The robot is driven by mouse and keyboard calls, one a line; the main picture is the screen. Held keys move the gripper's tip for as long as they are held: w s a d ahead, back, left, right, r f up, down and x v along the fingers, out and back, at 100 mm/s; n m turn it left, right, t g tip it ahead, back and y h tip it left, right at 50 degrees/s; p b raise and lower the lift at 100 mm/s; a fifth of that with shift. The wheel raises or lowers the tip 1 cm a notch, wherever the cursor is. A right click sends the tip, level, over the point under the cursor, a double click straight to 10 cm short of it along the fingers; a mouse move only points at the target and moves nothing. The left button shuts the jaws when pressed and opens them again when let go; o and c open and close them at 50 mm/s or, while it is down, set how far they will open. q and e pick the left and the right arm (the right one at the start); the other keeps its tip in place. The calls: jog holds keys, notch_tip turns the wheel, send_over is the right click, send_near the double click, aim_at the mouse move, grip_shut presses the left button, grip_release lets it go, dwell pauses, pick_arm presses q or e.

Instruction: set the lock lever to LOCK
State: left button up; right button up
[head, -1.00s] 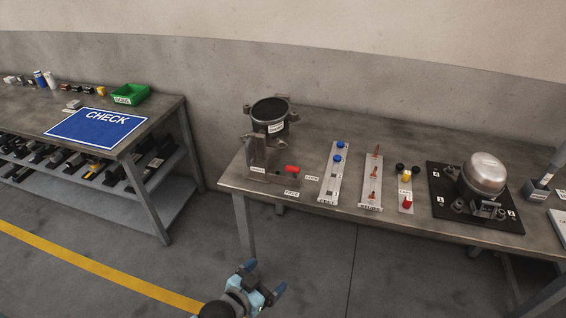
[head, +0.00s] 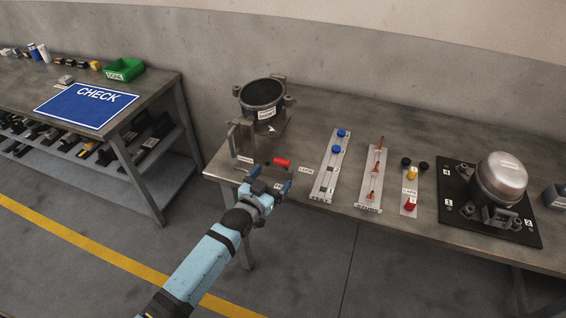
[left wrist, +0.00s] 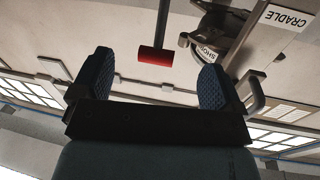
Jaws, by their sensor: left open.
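The lock lever has a red handle (head: 282,162) at the foot of the grey cradle (head: 243,135) on the right-hand table. The LOCK label (head: 306,169) lies just right of the handle; another label nearer the table edge is partly hidden by my gripper. I cannot tell the lever's exact setting. My left gripper (head: 271,179) is open and empty at the table's front edge, just short of the handle. In the left wrist view, the red handle (left wrist: 155,56) shows between and beyond the open fingers (left wrist: 155,82), apart from them. My right gripper is not in view.
A dark round part (head: 263,97) sits on the cradle. Right of the lever stand a strip with blue knobs (head: 327,166), a strip with copper-coloured pieces (head: 370,190), a caps plate (head: 410,190) and a compressor (head: 500,180). A CHECK mat (head: 87,104) and green bin (head: 124,70) are on the left table.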

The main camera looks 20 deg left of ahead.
aim_at(283, 164)
pick_arm(q)
jog(key=x, duration=0.7)
